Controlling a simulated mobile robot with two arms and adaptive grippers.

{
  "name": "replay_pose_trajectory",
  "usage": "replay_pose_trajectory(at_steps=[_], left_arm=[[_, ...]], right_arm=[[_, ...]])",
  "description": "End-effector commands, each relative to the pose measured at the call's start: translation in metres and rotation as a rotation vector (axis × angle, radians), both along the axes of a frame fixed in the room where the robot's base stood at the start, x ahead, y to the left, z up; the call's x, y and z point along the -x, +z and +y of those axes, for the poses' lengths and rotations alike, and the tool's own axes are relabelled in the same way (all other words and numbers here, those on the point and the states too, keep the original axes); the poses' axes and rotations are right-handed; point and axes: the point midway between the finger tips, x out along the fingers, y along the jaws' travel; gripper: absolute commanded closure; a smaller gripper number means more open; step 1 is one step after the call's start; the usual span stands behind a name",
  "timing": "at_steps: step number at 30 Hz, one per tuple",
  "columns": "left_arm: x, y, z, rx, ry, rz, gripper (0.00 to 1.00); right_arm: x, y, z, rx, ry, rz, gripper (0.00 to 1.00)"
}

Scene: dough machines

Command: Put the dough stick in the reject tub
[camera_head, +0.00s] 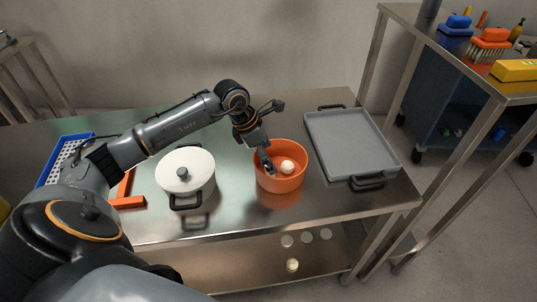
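An orange round tub (292,184) stands on the steel table, right of the table's middle. A pale round dough ball (287,167) lies inside it. I take this to be the reject tub. My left gripper (269,168) reaches down into the tub from above, with its fingertips left of the ball. The fingers are small and dark here, so I cannot tell whether they are open or shut. I cannot make out a dough stick; the gripper and the tub wall may hide it. My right gripper is not in view.
A white lidded pot (186,167) with black handles stands left of the tub. A grey tray (352,142) lies to its right. An orange frame (126,202) and a blue crate (49,165) are at the left. A side table (483,64) holds brushes.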

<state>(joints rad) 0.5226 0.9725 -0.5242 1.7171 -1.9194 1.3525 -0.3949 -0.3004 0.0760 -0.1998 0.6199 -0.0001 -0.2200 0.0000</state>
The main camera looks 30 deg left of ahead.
Motion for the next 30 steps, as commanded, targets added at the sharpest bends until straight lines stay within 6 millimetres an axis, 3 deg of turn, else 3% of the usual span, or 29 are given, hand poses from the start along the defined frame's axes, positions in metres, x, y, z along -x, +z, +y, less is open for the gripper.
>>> replay_pose_trajectory(at_steps=[5,10,12,18,24,30], left_arm=[[0.000,0.003,0.000,0.000,0.000,0.000,0.12],[0.000,0.020,0.000,0.002,0.001,0.000,0.12],[0.003,0.026,0.006,-0.003,0.000,-0.006,0.12],[0.016,0.070,0.019,-0.004,0.000,-0.005,0.12],[0.026,0.105,0.028,-0.001,0.000,-0.003,0.12],[0.031,0.121,0.033,0.000,0.000,-0.001,0.12]], right_arm=[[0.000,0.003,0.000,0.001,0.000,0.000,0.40],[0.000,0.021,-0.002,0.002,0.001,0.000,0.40],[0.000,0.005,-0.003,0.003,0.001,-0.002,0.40],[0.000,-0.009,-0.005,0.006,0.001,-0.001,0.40],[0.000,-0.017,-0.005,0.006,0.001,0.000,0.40],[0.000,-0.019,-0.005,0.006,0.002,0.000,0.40]])
